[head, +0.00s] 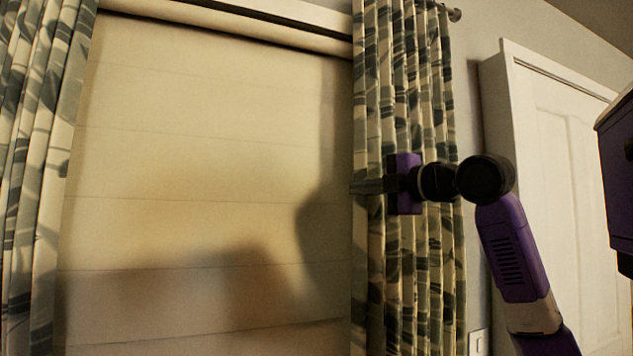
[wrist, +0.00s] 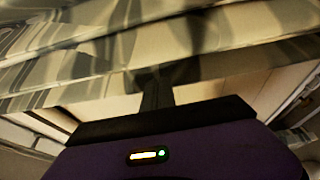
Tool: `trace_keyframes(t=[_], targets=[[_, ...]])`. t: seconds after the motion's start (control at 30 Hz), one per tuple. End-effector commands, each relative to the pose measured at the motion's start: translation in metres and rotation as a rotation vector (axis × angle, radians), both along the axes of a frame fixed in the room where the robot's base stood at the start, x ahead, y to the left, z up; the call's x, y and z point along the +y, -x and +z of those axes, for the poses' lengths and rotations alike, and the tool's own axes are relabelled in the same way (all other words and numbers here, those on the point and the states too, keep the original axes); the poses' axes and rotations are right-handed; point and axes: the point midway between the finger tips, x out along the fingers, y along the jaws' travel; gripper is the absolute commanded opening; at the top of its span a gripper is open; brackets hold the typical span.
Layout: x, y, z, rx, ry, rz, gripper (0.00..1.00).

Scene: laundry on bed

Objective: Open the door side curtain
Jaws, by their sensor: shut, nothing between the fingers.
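The door side curtain (head: 405,80) hangs on the right of the window, beside the white door, gathered in narrow folds with a grey-green leaf pattern. My gripper (head: 362,187) reaches across the front of this curtain at mid-height, with its fingertips at the curtain's left edge. In the wrist view the fingers of my gripper (wrist: 155,92) are together, close to the patterned cloth of the curtain (wrist: 190,45). No cloth shows between them. Whether the fingertips touch the curtain is hard to tell.
A lowered pale blind (head: 200,150) fills the window. A matching curtain (head: 35,170) hangs on its left. The white door (head: 575,190) stands to the right, past a strip of wall. The curtain rod end (head: 455,15) shows at the top, and a wall switch (head: 479,342) low down.

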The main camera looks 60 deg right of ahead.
Motion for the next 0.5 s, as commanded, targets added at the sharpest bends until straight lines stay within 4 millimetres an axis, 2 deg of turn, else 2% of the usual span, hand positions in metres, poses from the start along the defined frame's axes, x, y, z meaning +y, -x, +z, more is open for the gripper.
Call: trace_keyframes(t=[0.03,0.2,0.33,0.5], targets=[[-0.013,0.008,0.002,-0.001,-0.006,-0.004,0.00],[-0.040,0.026,0.001,0.000,-0.004,-0.002,0.00],[-0.053,0.035,0.000,0.000,-0.002,-0.002,0.00],[-0.059,0.040,0.000,0.001,-0.001,0.000,0.00]])
